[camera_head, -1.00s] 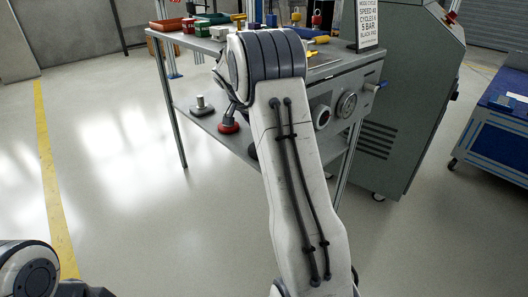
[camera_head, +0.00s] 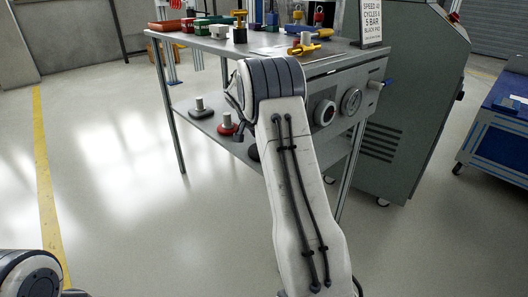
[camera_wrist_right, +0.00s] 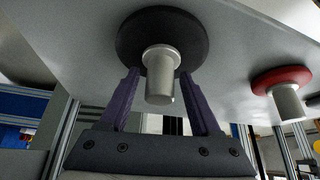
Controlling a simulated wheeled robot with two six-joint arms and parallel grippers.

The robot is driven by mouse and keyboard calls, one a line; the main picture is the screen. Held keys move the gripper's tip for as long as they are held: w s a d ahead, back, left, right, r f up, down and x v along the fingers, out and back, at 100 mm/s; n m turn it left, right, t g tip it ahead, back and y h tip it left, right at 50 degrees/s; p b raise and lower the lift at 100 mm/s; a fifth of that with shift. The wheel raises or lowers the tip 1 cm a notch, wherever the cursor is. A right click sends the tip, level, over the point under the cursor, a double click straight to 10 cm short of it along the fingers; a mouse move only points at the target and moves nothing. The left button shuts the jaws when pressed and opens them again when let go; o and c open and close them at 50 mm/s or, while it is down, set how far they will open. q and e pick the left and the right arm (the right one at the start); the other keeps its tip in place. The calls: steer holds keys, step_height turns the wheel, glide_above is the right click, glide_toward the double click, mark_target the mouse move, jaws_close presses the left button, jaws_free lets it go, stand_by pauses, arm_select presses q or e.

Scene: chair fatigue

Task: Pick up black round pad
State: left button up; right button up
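The black round pad (camera_wrist_right: 190,30) with its silver stem (camera_wrist_right: 160,72) is at the top middle of the right wrist view, against the grey shelf surface. My right gripper (camera_wrist_right: 159,74) is open, with one purple finger on each side of the stem. Small gaps seem to show between fingers and stem, and the fingertips are close to the pad's disc. In the head view only a dark sliver of the black pad (camera_head: 253,153) shows on the lower shelf, beside my right arm, which hides the rest. My left gripper is out of view.
A red pad (camera_head: 226,127) and a grey pad (camera_head: 201,110) stand on the lower shelf (camera_head: 185,112). The red pad (camera_wrist_right: 281,78) is right of the black one in the wrist view.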

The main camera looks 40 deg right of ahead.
jaws_close()
steer(key=shift+r, duration=0.1)
